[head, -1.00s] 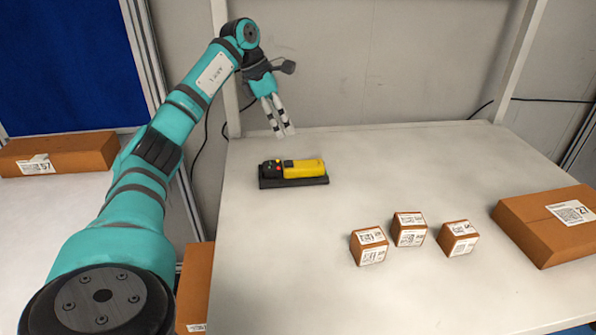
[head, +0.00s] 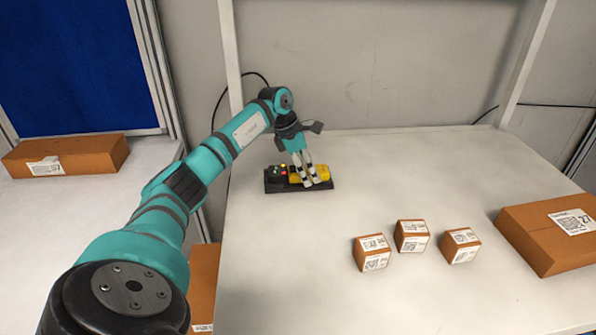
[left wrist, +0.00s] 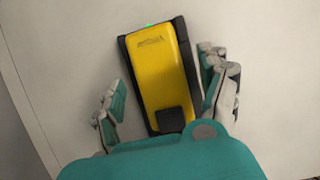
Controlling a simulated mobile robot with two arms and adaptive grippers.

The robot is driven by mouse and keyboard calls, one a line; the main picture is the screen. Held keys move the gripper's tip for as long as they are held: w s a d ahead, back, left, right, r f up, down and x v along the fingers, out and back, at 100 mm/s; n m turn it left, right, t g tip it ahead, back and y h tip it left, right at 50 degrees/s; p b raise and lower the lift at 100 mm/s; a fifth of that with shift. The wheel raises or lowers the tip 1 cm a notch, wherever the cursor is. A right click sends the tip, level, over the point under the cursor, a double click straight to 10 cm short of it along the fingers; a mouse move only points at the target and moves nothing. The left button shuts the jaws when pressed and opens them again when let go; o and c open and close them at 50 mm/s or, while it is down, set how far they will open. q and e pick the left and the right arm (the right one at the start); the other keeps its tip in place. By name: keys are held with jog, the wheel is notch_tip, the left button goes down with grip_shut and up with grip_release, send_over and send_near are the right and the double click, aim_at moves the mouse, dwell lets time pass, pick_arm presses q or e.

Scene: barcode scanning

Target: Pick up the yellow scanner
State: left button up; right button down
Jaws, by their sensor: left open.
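The yellow scanner (head: 297,175) lies in its black holder (head: 273,183) on the white table, near the back left. It also shows in the left wrist view (left wrist: 160,65), with a black part at its lower end. My left gripper (head: 315,180) is over the scanner and hides part of it in the head view. In the left wrist view the left gripper (left wrist: 163,92) is open, one finger on each side of the scanner and its holder. The finger on the right is close to the holder; I cannot tell whether it touches. My right gripper is not in view.
Several small labelled boxes, one of them here (head: 412,236), stand right of the middle of the table (head: 290,270). A larger brown box (head: 545,238) is at the right edge. Another box (head: 65,155) lies on the left surface. The table around the scanner is clear.

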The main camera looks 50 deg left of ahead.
pick_arm(q)
jog(key=shift+c, duration=0.4)
jog(key=c, duration=1.4)
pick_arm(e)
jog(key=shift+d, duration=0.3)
pick_arm(q)
jog(key=shift+r, duration=0.1)
